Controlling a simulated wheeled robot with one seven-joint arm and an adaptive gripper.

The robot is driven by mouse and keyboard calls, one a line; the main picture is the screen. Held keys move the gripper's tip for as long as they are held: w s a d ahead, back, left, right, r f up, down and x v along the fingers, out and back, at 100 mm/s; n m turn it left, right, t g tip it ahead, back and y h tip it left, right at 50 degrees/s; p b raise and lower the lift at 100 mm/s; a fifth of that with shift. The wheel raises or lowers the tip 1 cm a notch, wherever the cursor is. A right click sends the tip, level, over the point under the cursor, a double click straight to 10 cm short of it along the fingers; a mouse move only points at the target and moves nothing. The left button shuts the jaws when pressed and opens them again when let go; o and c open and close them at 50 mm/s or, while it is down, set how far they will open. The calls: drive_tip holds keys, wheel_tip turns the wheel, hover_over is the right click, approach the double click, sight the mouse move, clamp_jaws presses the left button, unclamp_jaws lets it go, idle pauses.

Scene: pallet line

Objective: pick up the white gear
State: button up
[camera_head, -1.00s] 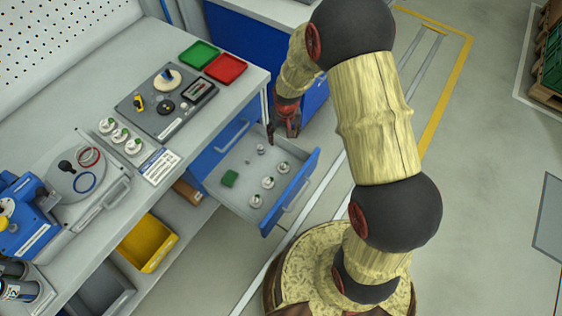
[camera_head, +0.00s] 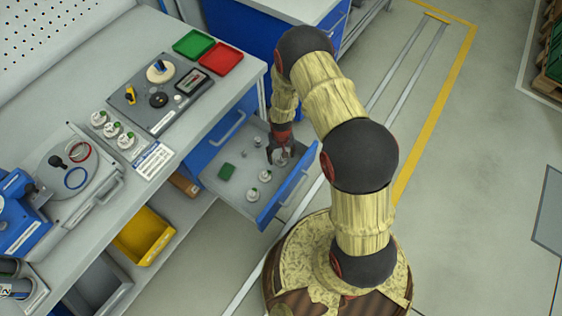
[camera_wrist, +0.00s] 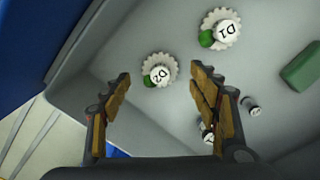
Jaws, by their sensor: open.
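White gears with green marks lie in the open drawer. In the wrist view one is marked D2 (camera_wrist: 159,71) and another D1 (camera_wrist: 221,29). In the head view two gears (camera_head: 265,176) (camera_head: 252,195) show clear of my gripper. My gripper (camera_head: 279,157) is open and reaches down into the drawer's right part, hiding what is under it. In the wrist view its fingertips (camera_wrist: 158,76) stand apart, with the D2 gear between them in the picture and nothing held. A small white part (camera_wrist: 207,136) is partly hidden by the right finger.
The blue-fronted drawer (camera_head: 290,195) has raised walls close to my gripper. It also holds a green block (camera_head: 227,171) and small parts.

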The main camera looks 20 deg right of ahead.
sight(281, 160)
wheel_tip(281, 160, down, 3)
drive_tip(key=shift+r+b, duration=0.1)
drive_tip(key=shift+b, duration=0.25)
drive_tip(key=c, duration=1.1)
drive_tip(key=shift+c, duration=0.4)
